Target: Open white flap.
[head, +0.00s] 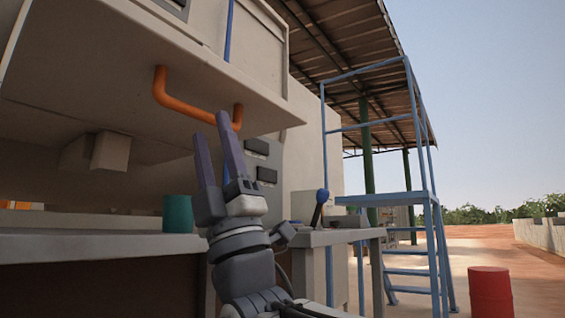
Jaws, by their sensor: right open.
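The white flap (90,85) spans the upper left of the head view, seen from below as a broad pale panel. An orange bar handle (185,106) is fixed to its underside near the right end. My right gripper (211,128) points upward, with its two purple fingers spread and nothing between them. Its right fingertip overlaps the right part of the handle in the picture; I cannot tell whether they touch. My left gripper is not in view.
A grey counter (100,243) runs below the flap, with a teal cup (177,213) on it. A side table holds a blue-knobbed lever (319,205). Blue metal stairs (435,240) and a red barrel (490,292) stand at right, with open ground beyond.

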